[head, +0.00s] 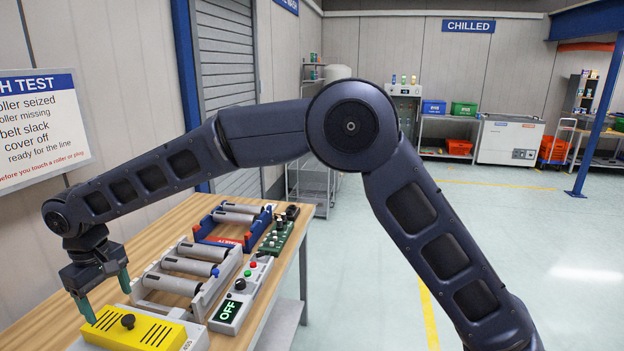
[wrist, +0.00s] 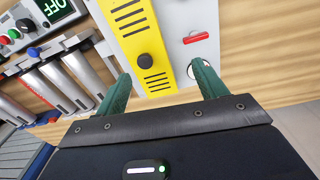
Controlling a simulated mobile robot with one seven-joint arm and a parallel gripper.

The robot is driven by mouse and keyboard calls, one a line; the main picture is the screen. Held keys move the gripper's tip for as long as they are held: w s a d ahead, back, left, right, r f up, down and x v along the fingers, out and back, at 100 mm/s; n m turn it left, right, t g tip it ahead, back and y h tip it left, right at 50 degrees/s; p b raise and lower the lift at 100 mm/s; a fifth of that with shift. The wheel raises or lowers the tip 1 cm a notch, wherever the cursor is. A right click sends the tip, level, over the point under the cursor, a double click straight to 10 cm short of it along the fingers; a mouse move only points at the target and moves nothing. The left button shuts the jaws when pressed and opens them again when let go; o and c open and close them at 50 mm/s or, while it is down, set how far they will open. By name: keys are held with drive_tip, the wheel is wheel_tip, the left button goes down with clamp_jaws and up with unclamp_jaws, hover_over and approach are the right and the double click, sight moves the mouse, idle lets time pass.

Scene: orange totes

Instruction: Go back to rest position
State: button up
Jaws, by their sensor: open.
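My gripper (head: 107,298) is at the left of the head view, over the near left part of the wooden bench. Its two green fingers are apart with nothing between them. A yellow cover (head: 134,327) with dark slots and a black knob lies just below and beside the fingers. In the wrist view my gripper (wrist: 160,82) has its fingers spread at the edge of the yellow cover (wrist: 137,40). I cannot tell whether a fingertip touches it. My arm reaches across the middle of the head view.
A roller unit (head: 172,284) and a control box reading OFF (head: 231,308) stand beside the cover. A blue and red tray (head: 232,228) with rollers and a green board (head: 277,236) sit farther back on the bench (head: 142,238). The floor to the right is clear.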

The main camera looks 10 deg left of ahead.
drive_tip(key=w+d+r+m, duration=0.1)
drive_tip(key=w+d+r, duration=0.25)
drive_tip(key=w, duration=0.35)
drive_tip(key=w+d+r+m, duration=0.1)
drive_tip(key=w+d+r, duration=0.25)
drive_tip(key=w, duration=0.35)
drive_tip(key=w+d+r+m+t, duration=0.1)
drive_tip(key=w+d+r+m, duration=0.15)
drive_tip(key=w+d, duration=0.6)
drive_tip(key=w+d+r+m, duration=0.1)
drive_tip(key=w+d+r, duration=0.2)
drive_tip(key=w+d, duration=0.55)
drive_tip(key=w+d+r+m+t, duration=0.1)
drive_tip(key=w+d+r+m, duration=0.3)
drive_tip(key=d, duration=0.9)
drive_tip(key=w+d, duration=0.3)
drive_tip(key=d, duration=1.3)
drive_tip(key=s+d+f+m, duration=0.2)
drive_tip(key=s+d, duration=0.2)
drive_tip(key=d, duration=0.5)
drive_tip(key=s+d+f+m+t, duration=0.1)
drive_tip(key=s+d+f+m, duration=0.1)
drive_tip(key=d, duration=0.7)
drive_tip(key=s+d+f+m+t, duration=0.1)
drive_tip(key=s+d+f+m, duration=0.1)
drive_tip(key=s+d, duration=0.5)
drive_tip(key=d+m, duration=0.1)
drive_tip(key=d, duration=0.2)
